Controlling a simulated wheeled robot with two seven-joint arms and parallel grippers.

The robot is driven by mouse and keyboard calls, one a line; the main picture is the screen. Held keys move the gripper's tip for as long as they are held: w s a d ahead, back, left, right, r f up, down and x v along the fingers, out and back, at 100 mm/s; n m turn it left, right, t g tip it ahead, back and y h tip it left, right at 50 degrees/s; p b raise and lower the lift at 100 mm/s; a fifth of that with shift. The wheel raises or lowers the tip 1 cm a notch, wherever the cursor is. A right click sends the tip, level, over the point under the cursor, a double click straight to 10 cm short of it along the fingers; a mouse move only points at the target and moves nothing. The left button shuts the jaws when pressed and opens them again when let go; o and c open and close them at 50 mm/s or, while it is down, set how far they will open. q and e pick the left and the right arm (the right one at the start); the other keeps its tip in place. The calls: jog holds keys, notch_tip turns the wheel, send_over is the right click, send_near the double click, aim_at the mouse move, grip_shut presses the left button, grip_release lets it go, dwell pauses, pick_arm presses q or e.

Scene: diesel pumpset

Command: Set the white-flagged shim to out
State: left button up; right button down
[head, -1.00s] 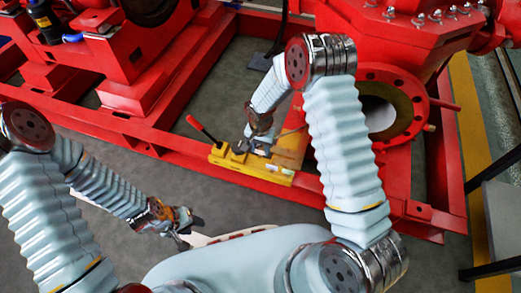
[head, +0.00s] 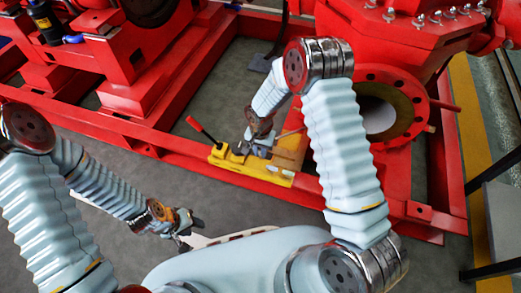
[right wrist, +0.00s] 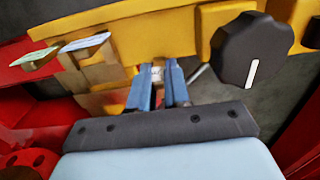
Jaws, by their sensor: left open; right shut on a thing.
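The yellow fixture (head: 225,158) sits on the red frame rail in the head view; its yellow body (right wrist: 180,35) spans the top of the right wrist view. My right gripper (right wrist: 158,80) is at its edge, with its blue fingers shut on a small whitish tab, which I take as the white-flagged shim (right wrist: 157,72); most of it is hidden. Two more flagged shims stand to the left in the right wrist view, one pale green (right wrist: 35,56) and one pale bluish (right wrist: 85,42). In the head view my right gripper (head: 254,150) is over the fixture. My left gripper (head: 188,232) is open and empty, low and away from it.
A black knob (right wrist: 250,50) with a white mark stands close right of my right gripper. A red-handled lever (head: 202,129) rises at the fixture's left. The red frame (head: 150,145) and a round flange (head: 408,105) surround the work area.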

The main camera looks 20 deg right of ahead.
aim_at(257, 167)
jog(key=s+a, duration=0.2)
jog(key=s, duration=0.1)
jog(key=shift+s+a, duration=0.15)
jog(key=shift+s, duration=0.1)
jog(key=c, duration=1.1)
grip_release()
jog(key=shift+r, duration=0.1)
notch_tip(257, 167, up, 14)
jog(key=shift+f+p, duration=0.2)
jog(key=shift+p, duration=0.75)
